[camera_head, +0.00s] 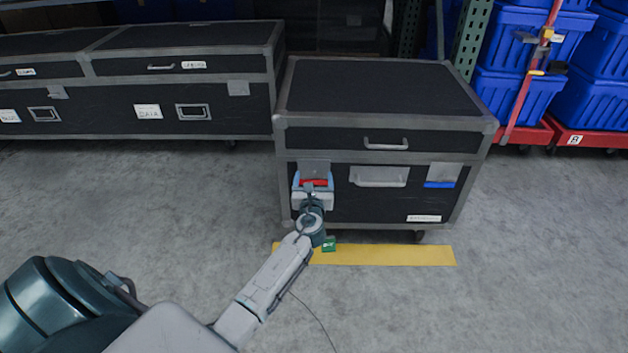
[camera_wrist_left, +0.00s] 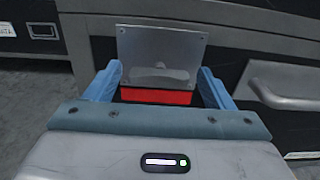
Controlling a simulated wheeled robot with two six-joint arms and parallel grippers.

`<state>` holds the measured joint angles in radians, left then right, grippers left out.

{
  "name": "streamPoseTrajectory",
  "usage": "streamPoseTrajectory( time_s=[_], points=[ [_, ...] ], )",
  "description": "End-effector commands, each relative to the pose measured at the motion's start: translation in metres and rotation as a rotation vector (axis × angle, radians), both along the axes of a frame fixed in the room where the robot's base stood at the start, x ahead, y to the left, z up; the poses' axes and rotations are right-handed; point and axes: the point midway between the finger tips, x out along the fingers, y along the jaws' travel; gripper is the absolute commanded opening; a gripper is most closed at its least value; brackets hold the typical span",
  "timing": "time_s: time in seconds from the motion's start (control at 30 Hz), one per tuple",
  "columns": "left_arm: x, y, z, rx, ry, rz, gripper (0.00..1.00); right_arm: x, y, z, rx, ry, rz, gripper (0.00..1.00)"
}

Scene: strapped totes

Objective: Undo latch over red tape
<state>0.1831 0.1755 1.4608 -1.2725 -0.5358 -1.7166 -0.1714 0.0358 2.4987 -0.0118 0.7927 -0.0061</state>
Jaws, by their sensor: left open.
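A black road case (camera_head: 385,95) with grey edges stands on the floor, its front facing me. Its left latch is a grey metal plate (camera_head: 315,168) above red tape (camera_head: 314,182). In the left wrist view the latch plate (camera_wrist_left: 162,55) stands above the red tape (camera_wrist_left: 157,96). My left gripper (camera_head: 313,186) is open at this latch, its blue fingers (camera_wrist_left: 160,85) on either side of the plate and tape. I cannot tell if they touch it. A second latch (camera_head: 443,172) sits at the right over blue tape (camera_head: 440,184). My right gripper is out of view.
A recessed handle (camera_head: 379,176) lies just right of the left latch and also shows in the left wrist view (camera_wrist_left: 285,85). More black cases (camera_head: 190,90) stand at left. Blue totes (camera_head: 515,95) stand at right on red dollies. A yellow floor strip (camera_head: 385,255) lies before the case.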

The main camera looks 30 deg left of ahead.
Motion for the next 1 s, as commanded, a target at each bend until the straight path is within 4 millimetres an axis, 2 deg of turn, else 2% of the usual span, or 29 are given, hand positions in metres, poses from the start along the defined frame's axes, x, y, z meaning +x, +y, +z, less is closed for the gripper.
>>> streamPoseTrajectory(
  time_s=[0.13,0.43,0.67,1.0],
  points=[
    [0.009,0.0059,-0.0004,0.0,0.0,0.0,0.76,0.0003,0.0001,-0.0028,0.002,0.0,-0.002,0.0],
    [0.0105,0.0068,0.0,-0.001,0.001,0.0,0.76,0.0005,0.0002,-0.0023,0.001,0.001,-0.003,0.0],
    [0.0104,0.0066,-0.0001,-0.001,0.001,0.0,0.32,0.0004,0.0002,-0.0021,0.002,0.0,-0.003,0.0],
    [0.0102,0.0066,-0.0007,-0.036,-0.021,0.0,0.32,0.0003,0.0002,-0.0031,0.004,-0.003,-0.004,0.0]
  ],
)
